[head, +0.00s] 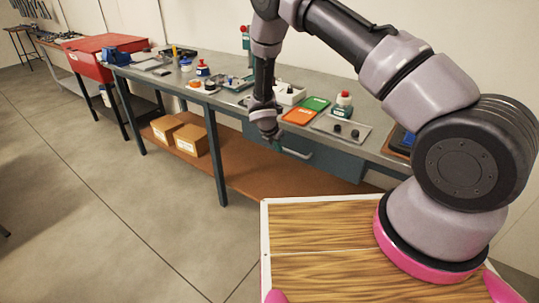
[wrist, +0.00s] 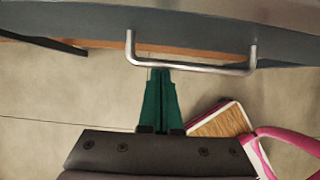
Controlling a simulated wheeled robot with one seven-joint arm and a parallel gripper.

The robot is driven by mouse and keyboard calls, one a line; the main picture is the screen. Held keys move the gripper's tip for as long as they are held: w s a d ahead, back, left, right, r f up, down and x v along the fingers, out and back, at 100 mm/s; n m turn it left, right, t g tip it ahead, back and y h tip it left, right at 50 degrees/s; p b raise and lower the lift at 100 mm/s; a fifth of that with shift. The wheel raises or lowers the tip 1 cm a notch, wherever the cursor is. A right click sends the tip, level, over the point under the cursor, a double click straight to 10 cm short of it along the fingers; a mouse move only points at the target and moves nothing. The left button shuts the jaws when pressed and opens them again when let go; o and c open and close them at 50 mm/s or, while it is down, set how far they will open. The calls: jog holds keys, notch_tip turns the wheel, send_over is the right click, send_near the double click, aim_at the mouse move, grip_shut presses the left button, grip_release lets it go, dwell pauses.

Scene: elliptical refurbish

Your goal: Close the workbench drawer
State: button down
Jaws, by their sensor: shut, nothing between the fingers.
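The workbench drawer has a blue-grey front (head: 330,163) under the bench top, with a silver bar handle (head: 297,153). How far it stands out from the bench is hard to tell. My gripper (head: 270,135) is in front of the bench edge, left of the handle in the head view. In the wrist view, the green fingers of my gripper (wrist: 160,76) are together and empty. Their tips reach the silver handle (wrist: 195,68), left of its middle. I cannot tell whether they touch it. The drawer front (wrist: 200,38) runs across the top of the wrist view.
The bench top (head: 225,70) holds an orange tray (head: 299,116), a green tray (head: 315,103), bottles and several small parts. Two cardboard boxes (head: 190,140) sit on the brown lower shelf (head: 250,180). A red cabinet (head: 100,55) stands farther left.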

jog(key=shift+w+d, duration=0.65)
jog(key=shift+w, duration=0.2)
